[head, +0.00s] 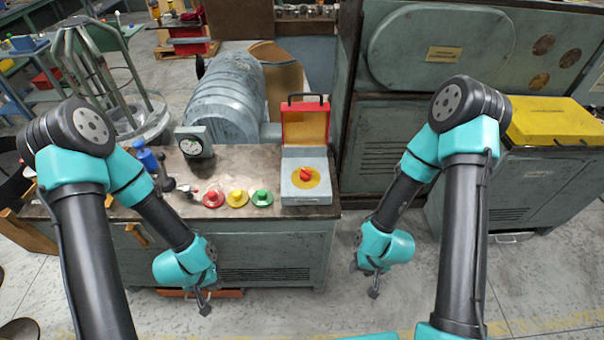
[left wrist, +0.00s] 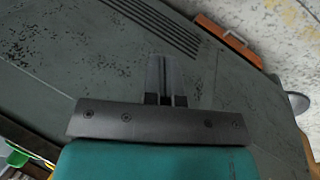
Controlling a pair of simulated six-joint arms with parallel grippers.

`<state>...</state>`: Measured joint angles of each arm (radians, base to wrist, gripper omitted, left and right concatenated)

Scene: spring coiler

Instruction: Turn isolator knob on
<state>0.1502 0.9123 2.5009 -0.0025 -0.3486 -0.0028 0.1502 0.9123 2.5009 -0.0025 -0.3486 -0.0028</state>
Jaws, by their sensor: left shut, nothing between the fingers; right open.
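The isolator knob (head: 306,174) is a red rotary handle on a yellow round plate, set in a grey box on the right end of the bench top. A red lid with a yellow inside (head: 305,124) stands raised behind it. My left gripper (head: 204,307) is low in front of the bench, well apart from the knob. In the left wrist view its fingers (left wrist: 166,78) are together with nothing between them. My right gripper (head: 373,292) hangs over the floor to the right of the bench, away from the knob and open; its fingers are small in the head view.
Red (head: 213,197), yellow (head: 237,197) and green (head: 262,197) buttons sit left of the isolator box. A dial gauge (head: 194,142) and blue-topped item (head: 147,158) stand further left. A large grey-green machine (head: 450,55) stands behind right. Floor between my arms is clear.

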